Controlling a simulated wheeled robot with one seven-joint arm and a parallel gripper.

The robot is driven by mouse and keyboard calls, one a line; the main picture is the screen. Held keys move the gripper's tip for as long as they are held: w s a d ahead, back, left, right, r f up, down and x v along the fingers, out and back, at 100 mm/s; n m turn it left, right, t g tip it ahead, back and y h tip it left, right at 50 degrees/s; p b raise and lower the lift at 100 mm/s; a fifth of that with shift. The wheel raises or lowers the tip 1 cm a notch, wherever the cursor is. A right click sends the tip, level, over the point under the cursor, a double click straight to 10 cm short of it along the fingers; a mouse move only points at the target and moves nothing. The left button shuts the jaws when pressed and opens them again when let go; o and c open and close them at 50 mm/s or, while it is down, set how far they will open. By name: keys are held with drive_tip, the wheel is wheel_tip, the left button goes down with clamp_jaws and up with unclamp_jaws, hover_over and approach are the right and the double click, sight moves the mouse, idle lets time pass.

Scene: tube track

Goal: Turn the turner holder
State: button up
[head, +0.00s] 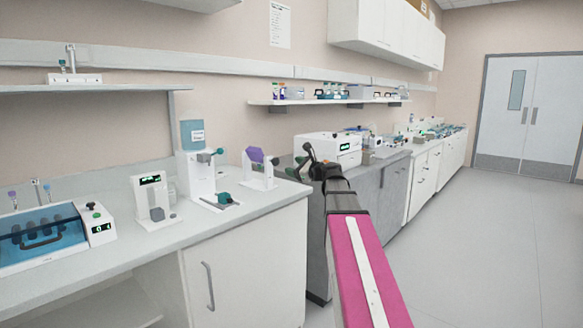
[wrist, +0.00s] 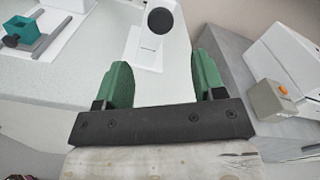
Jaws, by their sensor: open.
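The turner holder seems to be the purple block (head: 256,155) on a white U-shaped stand (head: 258,181) near the counter's right end in the head view. A dark round knob (wrist: 160,20) sits on the stand's side facing me, at the top middle of the wrist view. The purple block cannot be made out there. My gripper (head: 307,158) is right of the stand, apart from it. In the wrist view my gripper (wrist: 158,75) has its green fingers spread and empty, with the knob ahead, roughly in line with the gap.
Left of the stand is a white device with a teal clamp (head: 223,198), also in the wrist view (wrist: 19,30). A white box with a green display (head: 330,148) stands on the grey cabinet to the right. A grey block with an orange button (wrist: 273,97) is right of my fingers.

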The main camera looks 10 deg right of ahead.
sight(277, 162)
drive_tip(key=w+a+m, duration=0.2)
drive_tip(key=w, duration=0.1)
drive_tip(key=w+a+m, duration=0.2)
drive_tip(key=w, duration=0.1)
drive_tip(key=w+a+m, duration=0.1)
drive_tip(key=w+a, duration=0.1)
drive_tip(key=shift+w+a+m, duration=0.15)
drive_tip(key=shift+w+m, duration=0.25)
idle(0.6)
drive_tip(key=shift+c, duration=0.4)
drive_tip(key=c, duration=0.8)
